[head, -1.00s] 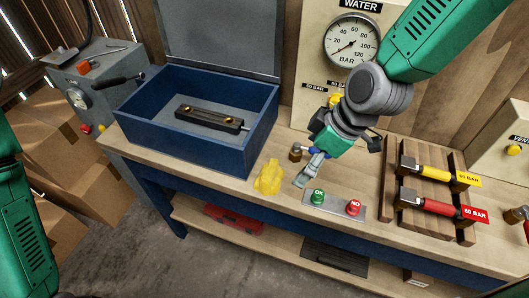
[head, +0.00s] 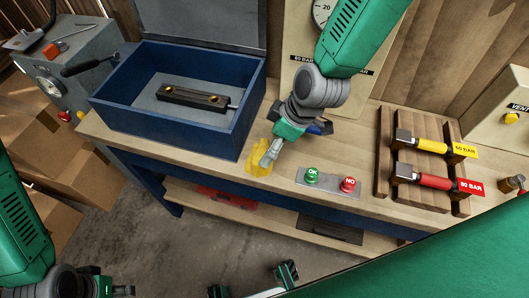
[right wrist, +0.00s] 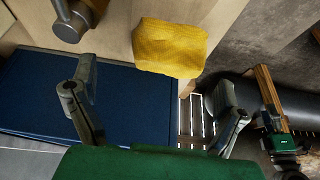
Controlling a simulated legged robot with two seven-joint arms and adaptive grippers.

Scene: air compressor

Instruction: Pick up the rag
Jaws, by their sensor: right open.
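The yellow rag (head: 259,160) lies crumpled on the wooden workbench, near its front edge and just right of the blue box. In the right wrist view the rag (right wrist: 168,48) is ahead of the fingers, toward the top centre. My right gripper (head: 268,156) points down at the rag and overlaps it in the head view. In the right wrist view its fingers (right wrist: 155,105) are spread wide with nothing between them; I cannot tell if they touch the rag.
The blue box (head: 180,125) with a dark bar inside stands left of the rag. A plate with green OK and red NO buttons (head: 330,183) lies to the right. Yellow and red handled tools (head: 435,165) sit on a wooden rack farther right. The gauge panel (head: 300,75) stands behind.

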